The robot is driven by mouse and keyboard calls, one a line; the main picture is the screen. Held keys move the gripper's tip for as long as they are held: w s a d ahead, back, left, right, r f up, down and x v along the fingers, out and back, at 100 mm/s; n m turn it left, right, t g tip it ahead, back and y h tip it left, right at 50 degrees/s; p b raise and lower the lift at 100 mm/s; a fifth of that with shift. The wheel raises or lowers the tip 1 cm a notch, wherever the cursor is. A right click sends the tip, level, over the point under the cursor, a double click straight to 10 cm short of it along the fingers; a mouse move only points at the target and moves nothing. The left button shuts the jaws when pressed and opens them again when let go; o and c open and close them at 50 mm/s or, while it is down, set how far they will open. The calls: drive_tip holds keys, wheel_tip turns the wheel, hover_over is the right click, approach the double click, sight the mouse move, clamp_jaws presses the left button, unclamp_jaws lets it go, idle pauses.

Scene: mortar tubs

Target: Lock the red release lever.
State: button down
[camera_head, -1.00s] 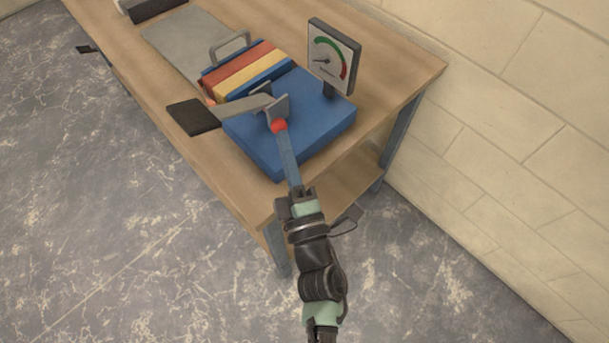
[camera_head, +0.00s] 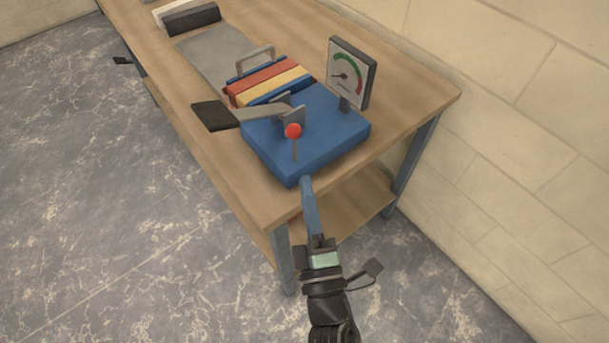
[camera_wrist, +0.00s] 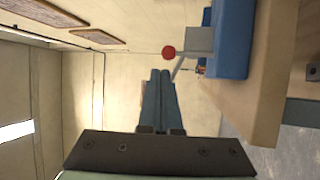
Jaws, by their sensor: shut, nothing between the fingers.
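The red release lever (camera_head: 293,131) is a red ball on a thin grey rod at the front of a blue device (camera_head: 335,140). Its ball stands above the device's front part, beside a grey bracket. In the wrist view the red ball (camera_wrist: 168,52) shows just beyond the fingertips, with its rod slanting down behind them. My gripper (camera_head: 306,181) is shut and empty, at the device's front edge, below the ball in the head view. Its blue-grey fingers (camera_wrist: 158,100) lie together in the wrist view. A gap shows between ball and fingertips in the head view.
The wooden bench (camera_head: 412,100) ends near a block wall. Floor is free at left.

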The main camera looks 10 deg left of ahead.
drive_tip(key=v, duration=0.6)
drive_tip(key=shift+b, duration=0.35)
drive_tip(key=w+d+r+m+t+h+p, duration=0.1)
drive_tip(key=w+r+m+t+h+p, duration=0.2)
drive_tip(key=r, duration=0.8)
drive_tip(key=w+d+r+m+h+p, duration=0.15)
drive_tip(key=w+r+m, duration=0.3)
drive_tip(key=r, duration=0.65)
drive_tip(key=w+d+r+m+t+h+p, duration=0.1)
drive_tip(key=w+r+m+t+h+p, duration=0.3)
drive_tip(key=r, duration=0.7)
drive_tip(key=s+r+m+p, duration=0.1)
drive_tip(key=s+r+m, duration=0.1)
drive_tip(key=r, duration=0.7)
drive_tip(key=s+a+r+m+y+p, duration=0.1)
drive_tip(key=s+r+m, duration=0.2)
drive_tip(key=r, duration=0.7)
drive_tip(key=s+a+r+m+y+p, duration=0.1)
drive_tip(key=s+r+m, duration=0.2)
drive_tip(key=r, duration=0.7)
drive_tip(key=shift+s+r, duration=0.15)
drive_tip(key=shift+s, duration=0.75)
drive_tip(key=shift+a+m, duration=0.1)
drive_tip(key=shift+m, duration=0.15)
